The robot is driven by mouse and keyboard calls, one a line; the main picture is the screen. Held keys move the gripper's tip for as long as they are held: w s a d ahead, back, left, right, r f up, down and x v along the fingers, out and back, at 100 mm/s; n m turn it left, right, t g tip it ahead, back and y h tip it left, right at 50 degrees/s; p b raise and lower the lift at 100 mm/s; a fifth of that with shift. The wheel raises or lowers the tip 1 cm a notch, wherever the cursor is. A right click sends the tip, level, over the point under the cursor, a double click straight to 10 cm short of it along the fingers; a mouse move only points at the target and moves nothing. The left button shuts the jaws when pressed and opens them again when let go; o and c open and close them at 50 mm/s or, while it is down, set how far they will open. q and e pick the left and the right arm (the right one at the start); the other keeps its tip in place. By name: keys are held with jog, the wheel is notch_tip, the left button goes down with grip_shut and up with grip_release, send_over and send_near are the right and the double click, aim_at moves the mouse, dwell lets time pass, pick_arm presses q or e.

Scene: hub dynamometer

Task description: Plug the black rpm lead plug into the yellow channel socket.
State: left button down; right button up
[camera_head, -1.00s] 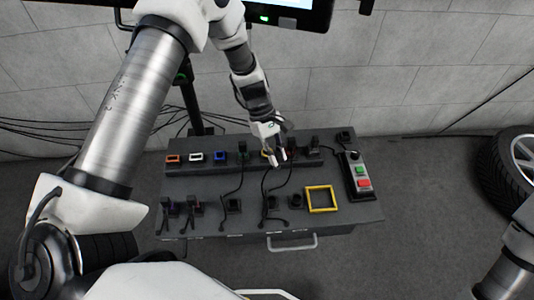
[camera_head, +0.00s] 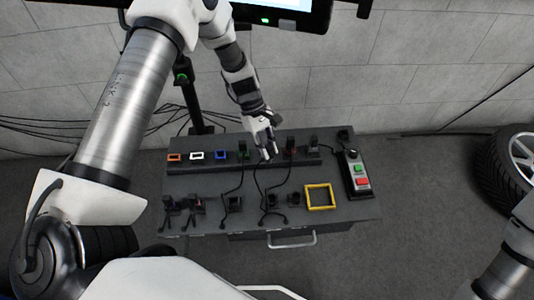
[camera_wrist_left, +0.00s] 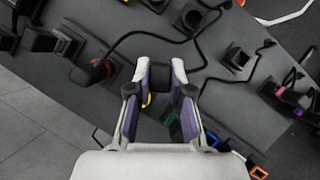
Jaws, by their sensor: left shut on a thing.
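My left gripper (camera_head: 267,153) is over the back socket row of the dark bench. In the left wrist view its fingers (camera_wrist_left: 160,84) are shut on the black rpm lead plug (camera_wrist_left: 160,77). A sliver of the yellow channel socket (camera_wrist_left: 147,101) shows between the fingers. The gripper and plug hide most of this socket, and I cannot tell whether the plug is in it or just above it. A black lead curves over the bench toward the gripper. My right gripper is out of view; only part of that arm shows at the lower right.
Orange (camera_head: 174,157), white (camera_head: 196,156) and blue (camera_head: 220,155) sockets stand to the left. Dark plugs stand in the row on both sides of the gripper. In front are several holders with leads, and a yellow square frame (camera_head: 308,197). A button box (camera_head: 357,175) is at right.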

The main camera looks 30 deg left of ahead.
pick_arm(q)
jog(key=shift+w+a+b, duration=0.15)
jog(key=shift+w+a, duration=0.65)
jog(key=shift+w, duration=0.35)
jog(key=shift+w+a+b, duration=0.15)
jog(key=shift+w+a, duration=0.65)
jog(key=shift+w, duration=0.35)
jog(key=shift+f, duration=0.5)
jog(key=shift+f+b, duration=1.05)
jog(key=shift+f, duration=0.4)
jog(key=c, duration=1)
grip_release()
